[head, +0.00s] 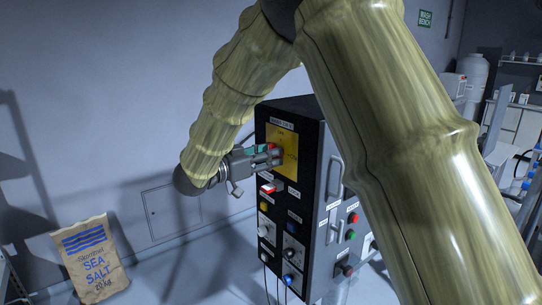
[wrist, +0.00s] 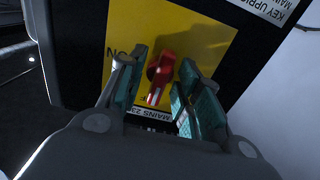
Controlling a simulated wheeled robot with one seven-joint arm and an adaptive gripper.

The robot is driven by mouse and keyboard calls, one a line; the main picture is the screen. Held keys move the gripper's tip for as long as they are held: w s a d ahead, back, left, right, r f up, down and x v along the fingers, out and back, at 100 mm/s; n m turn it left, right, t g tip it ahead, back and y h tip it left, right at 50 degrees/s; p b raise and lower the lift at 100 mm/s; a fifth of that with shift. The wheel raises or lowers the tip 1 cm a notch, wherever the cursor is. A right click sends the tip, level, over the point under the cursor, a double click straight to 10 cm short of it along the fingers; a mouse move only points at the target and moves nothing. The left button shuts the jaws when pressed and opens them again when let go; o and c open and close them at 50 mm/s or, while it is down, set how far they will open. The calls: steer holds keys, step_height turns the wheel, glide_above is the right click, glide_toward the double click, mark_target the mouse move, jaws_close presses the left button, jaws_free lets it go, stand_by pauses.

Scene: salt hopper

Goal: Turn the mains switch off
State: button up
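The mains switch (wrist: 160,75) is a red rotary handle on a yellow plate (wrist: 205,30) on the front of a black cabinet (head: 310,130). In the wrist view it sits between my gripper's two teal-padded fingers (wrist: 160,90), with a visible gap on each side. My gripper is open around the handle and does not clamp it. Letters reading "ON" or "NO" and a "MAINS 23..." label show on or beside the plate. In the head view my gripper (head: 270,155) is at the yellow plate (head: 287,170) and hides most of the switch.
Metal handles (head: 334,180) stand on the cabinet's right side. My arm crosses the head view.

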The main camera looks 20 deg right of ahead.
steer(key=v, duration=1.1)
